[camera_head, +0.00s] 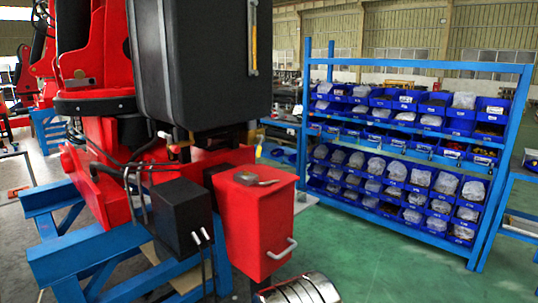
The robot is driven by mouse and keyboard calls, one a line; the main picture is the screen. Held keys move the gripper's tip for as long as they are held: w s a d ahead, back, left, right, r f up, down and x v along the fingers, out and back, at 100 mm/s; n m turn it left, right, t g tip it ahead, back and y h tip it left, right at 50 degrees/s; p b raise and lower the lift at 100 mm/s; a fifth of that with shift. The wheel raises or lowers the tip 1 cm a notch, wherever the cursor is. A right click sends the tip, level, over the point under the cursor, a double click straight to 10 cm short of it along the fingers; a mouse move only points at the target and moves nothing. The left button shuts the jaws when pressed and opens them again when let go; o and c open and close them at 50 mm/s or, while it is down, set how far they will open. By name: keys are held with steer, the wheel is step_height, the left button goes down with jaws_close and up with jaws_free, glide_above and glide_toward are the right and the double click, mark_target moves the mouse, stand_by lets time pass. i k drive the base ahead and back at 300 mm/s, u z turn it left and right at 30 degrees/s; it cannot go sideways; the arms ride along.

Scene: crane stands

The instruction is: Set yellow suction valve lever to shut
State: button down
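A black tank (200,60) hangs at the upper middle on the red crane, with a narrow yellow upright strip (253,40) on its right side. A small yellow piece (259,148) shows below the tank's lower right corner, behind the red box. It is too small to tell whether it is the suction valve lever or how it is turned. No other yellow lever can be made out. My gripper is not in view.
A red box (258,225) with a pale handle stands beside a black box (181,217) on blue stands (75,262). A shiny ribbed cylinder (300,290) is at the bottom edge. A blue rack (400,150) of bins stands right. Green floor (370,265) is clear.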

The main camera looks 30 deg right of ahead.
mark_target(258, 152)
steer(key=i, duration=1)
